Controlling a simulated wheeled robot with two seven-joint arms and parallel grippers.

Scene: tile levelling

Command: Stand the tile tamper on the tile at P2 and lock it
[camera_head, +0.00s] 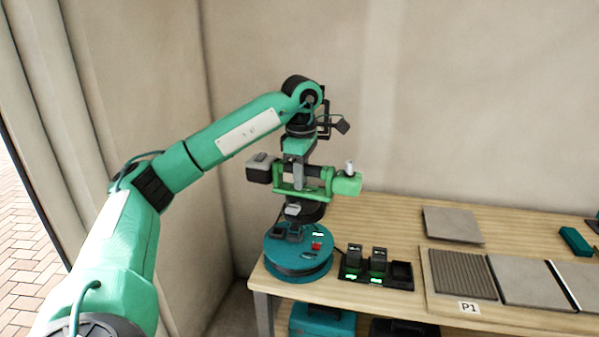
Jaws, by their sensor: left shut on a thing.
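The tile tamper shows as a round teal disc base (291,266) with a small lit display and a red button on top, over the left end of the table. A black body and a green crosswise part rise above the disc. My left gripper (304,190) comes down from above and is shut on the tamper; its fingertips are hard to tell apart from the tamper's upper parts. The disc looks level; I cannot tell whether it touches the tabletop. A label P1 (468,308) lies before a ribbed grey square (462,274). A smooth grey tile (532,281) lies right of it. No P2 label shows. My right gripper is out of view.
A black charger (401,273) with two batteries and green lights stands right of the tamper. A loose grey tile (452,225) lies at the back of the wooden table (390,213). A teal object (575,241) lies at right. Cases (318,320) sit below the tabletop.

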